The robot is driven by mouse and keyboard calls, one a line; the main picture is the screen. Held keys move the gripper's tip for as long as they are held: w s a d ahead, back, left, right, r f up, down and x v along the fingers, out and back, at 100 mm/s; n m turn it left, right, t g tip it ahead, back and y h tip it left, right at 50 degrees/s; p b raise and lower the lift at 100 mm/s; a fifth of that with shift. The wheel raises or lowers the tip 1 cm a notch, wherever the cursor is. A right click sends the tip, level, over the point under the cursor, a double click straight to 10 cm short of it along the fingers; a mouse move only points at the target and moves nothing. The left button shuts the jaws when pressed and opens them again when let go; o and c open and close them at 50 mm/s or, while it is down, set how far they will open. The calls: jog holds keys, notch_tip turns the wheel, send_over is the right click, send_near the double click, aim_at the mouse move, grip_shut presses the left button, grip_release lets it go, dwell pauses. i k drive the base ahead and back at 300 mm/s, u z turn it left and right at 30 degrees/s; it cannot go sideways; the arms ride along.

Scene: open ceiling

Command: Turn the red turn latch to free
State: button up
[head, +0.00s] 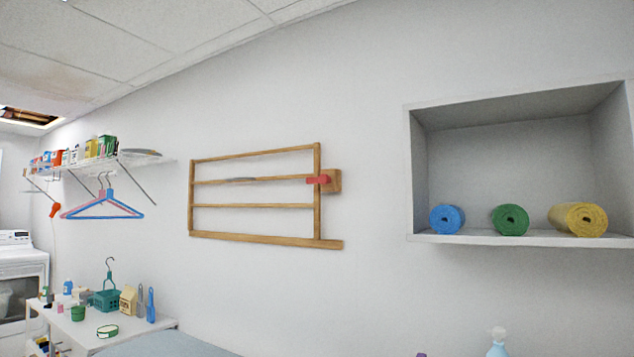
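The red turn latch (318,179) sits on a wooden block (335,181) at the right side of a wooden wall rack (253,237). It lies about level and reaches left from the block across the rack's right upright. The rack is upright and flat against the white wall. My gripper does not show in the head view.
A wall niche (524,239) at right holds blue, green and yellow rolls. At left, a shelf (140,162) carries boxes, with hangers (102,205) below it. A white table (85,330) with small items stands lower left. The wall around the latch is clear.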

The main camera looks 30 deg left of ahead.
aim_at(323, 178)
jog(key=u, duration=2.25)
jog(key=i, duration=2.6)
jog(key=z, duration=2.25)
